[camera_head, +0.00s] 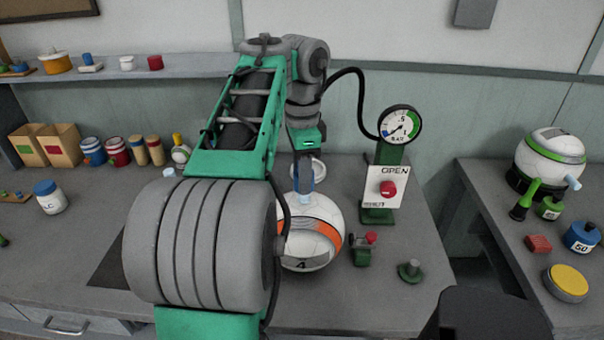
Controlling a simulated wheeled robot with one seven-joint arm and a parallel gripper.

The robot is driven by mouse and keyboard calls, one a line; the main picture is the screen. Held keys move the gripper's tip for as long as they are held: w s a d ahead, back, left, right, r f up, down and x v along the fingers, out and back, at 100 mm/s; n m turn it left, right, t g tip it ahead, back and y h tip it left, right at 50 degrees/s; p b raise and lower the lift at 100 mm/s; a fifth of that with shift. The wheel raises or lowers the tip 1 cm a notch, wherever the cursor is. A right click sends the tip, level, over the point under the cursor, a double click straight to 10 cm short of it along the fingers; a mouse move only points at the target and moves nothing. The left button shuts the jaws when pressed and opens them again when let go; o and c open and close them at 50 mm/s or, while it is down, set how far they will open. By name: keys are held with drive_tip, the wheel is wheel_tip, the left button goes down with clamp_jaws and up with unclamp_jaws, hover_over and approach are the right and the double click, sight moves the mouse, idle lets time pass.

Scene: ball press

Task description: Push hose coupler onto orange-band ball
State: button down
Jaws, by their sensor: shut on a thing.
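The orange-band ball (319,252), white with an orange stripe and a dark 4, sits on the grey bench, its left side hidden by my arm. My gripper (303,188) points down at the top of this ball. It is shut on the hose coupler, which is too small and covered to make out. Whether the coupler touches the ball cannot be told. A black hose (353,72) arches from the gauge (400,124) toward my wrist, where its end is hidden.
The green gauge stand (377,215) with an OPEN panel (386,187) and red button stands right of the ball. A small green fitting with a red knob (362,250) and a green peg (410,271) are nearby. A green-band ball (552,155) sits on the right bench.

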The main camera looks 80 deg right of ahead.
drive_tip(key=shift+f+b, duration=0.95)
drive_tip(key=shift+f, duration=0.1)
drive_tip(key=c, duration=0.7)
unclamp_jaws()
drive_tip(key=shift+r, duration=0.1)
drive_tip(key=shift+c, duration=0.2)
wheel_tip(320, 180, up, 8)
drive_tip(key=p, duration=0.7)
